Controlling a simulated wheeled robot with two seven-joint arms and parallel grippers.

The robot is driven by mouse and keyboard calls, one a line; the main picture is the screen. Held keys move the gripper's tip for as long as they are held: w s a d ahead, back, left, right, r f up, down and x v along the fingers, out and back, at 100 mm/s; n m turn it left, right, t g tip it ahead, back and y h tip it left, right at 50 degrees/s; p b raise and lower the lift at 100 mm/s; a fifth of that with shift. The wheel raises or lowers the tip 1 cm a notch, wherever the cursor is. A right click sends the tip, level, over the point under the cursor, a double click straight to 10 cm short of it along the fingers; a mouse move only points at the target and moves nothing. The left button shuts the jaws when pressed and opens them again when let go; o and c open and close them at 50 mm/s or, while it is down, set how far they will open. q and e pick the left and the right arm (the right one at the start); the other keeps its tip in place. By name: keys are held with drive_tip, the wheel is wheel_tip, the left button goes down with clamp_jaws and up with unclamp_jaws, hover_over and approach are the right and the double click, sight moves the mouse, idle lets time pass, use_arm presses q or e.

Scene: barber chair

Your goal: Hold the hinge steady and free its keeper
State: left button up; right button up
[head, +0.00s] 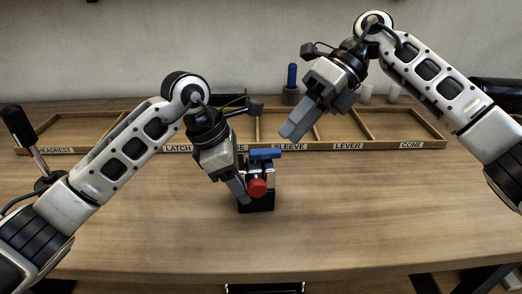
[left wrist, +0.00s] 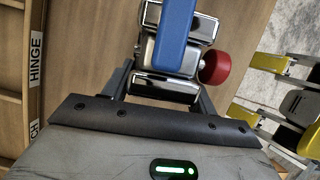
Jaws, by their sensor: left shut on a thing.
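The hinge is a chrome metal piece (head: 270,171) on a black block (head: 259,205) at the middle of the table. It carries a blue bar (head: 264,153) on top and a round red knob (head: 257,188) at the front. I cannot tell which part is the keeper. My left gripper (head: 243,190) is shut on the hinge from the left. In the left wrist view the chrome body (left wrist: 165,85) sits between its fingers, with the blue bar (left wrist: 178,35) above and red knob (left wrist: 215,67) beside it. My right gripper (head: 291,131) is raised behind and right, apart from the hinge.
A shallow wooden tray (head: 425,145) with labelled compartments spans the back of the table, partly hidden by my arms. A blue-handled tool (head: 292,76) stands in a dark holder behind it. The table (head: 370,205) is clear to the right and in front.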

sight(262, 150)
drive_tip(key=w+d+f+m+t+y, duration=0.1)
drive_tip(key=d+f+m+y, duration=0.3)
drive_tip(key=m, duration=1)
drive_tip(key=w+d+f+m+t+y, duration=0.15)
drive_tip(key=m+y, duration=0.45)
drive_tip(key=m, duration=0.7)
drive_tip(key=shift+g, duration=0.25)
drive_tip(key=a, duration=0.3)
drive_tip(key=s+a, duration=0.1)
drive_tip(key=a, duration=0.7)
drive_tip(key=shift+s+a, duration=0.25)
drive_tip(key=shift+s, duration=0.15)
clamp_jaws()
